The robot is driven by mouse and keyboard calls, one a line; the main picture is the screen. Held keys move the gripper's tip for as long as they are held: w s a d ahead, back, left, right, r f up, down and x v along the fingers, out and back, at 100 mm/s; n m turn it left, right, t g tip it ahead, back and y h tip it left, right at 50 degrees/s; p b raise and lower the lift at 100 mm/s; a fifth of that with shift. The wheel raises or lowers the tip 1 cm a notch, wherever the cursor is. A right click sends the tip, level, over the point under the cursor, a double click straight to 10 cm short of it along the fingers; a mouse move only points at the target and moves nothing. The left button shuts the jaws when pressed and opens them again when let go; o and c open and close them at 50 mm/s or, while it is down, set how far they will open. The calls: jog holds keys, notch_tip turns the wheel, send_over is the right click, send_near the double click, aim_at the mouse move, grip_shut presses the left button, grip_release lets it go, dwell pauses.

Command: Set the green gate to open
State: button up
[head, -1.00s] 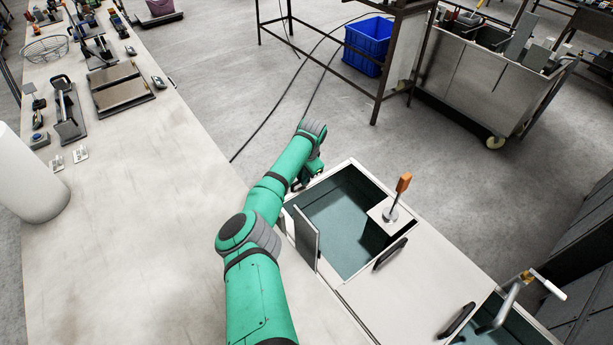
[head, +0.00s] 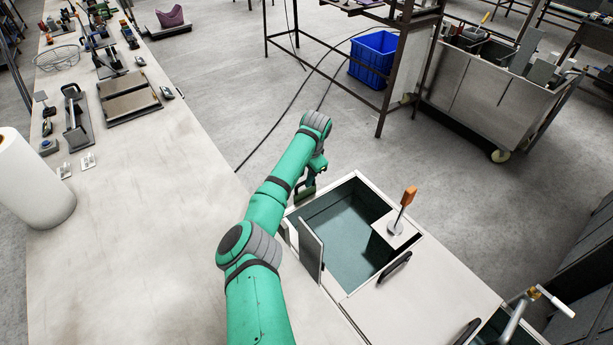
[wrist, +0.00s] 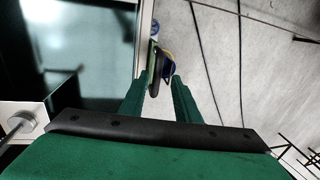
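A dark handle (wrist: 154,70) on a narrow olive-green edge, apparently the green gate, shows in the wrist view between my fingertips, at the rim of the tank. In the head view a small dark-green piece (head: 304,192) shows below my wrist at the tank's far-left corner. It is partly hidden by my arm, so how far the gate is open cannot be told. My gripper (wrist: 159,76) is open, its two green fingers on either side of the handle with a gap. Whether they touch it is unclear. The tank (head: 345,225) has dark teal inside.
A grey panel (head: 310,250) stands upright at the tank's left side. An orange-handled lever (head: 405,205) rises from the right corner. A white-handled crank (head: 548,297) is at lower right. The long bench (head: 130,220) is clear near my arm. Floor beyond the tank is free.

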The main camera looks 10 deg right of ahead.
jog(key=shift+r, duration=0.15)
notch_tip(320, 180, up, 10)
jog(key=s, duration=0.2)
jog(key=shift+d+r, duration=0.15)
jog(key=shift+d, duration=0.3)
